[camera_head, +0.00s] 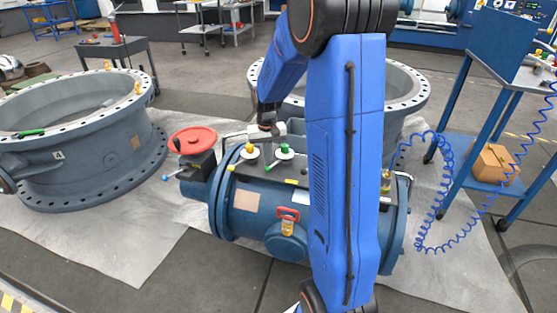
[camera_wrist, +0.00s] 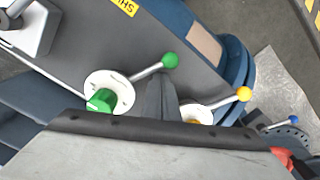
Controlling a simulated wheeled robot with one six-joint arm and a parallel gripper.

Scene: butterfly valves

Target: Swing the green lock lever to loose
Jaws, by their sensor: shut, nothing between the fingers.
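The green lock lever shows in the wrist view as a metal rod with a green ball (camera_wrist: 169,60), running from a green hub (camera_wrist: 100,101) on a white disc. In the head view its disc and hub (camera_head: 285,149) sit on top of the blue valve body (camera_head: 255,222), with the ball toward the front left. My gripper (camera_wrist: 159,88) is shut and empty, its dark fingers close beside the lever rod, on the yellow lever's side. I cannot tell whether they touch it. In the head view my gripper (camera_head: 268,139) is above and between the two levers.
A yellow-ball lever (camera_wrist: 244,94) stands beside the green one, its disc partly hidden by my gripper. A lever with a blue ball (camera_wrist: 294,119) and a red handwheel (camera_head: 193,140) are at the valve's left end. A red-handled fitting (camera_head: 288,215) is in front.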

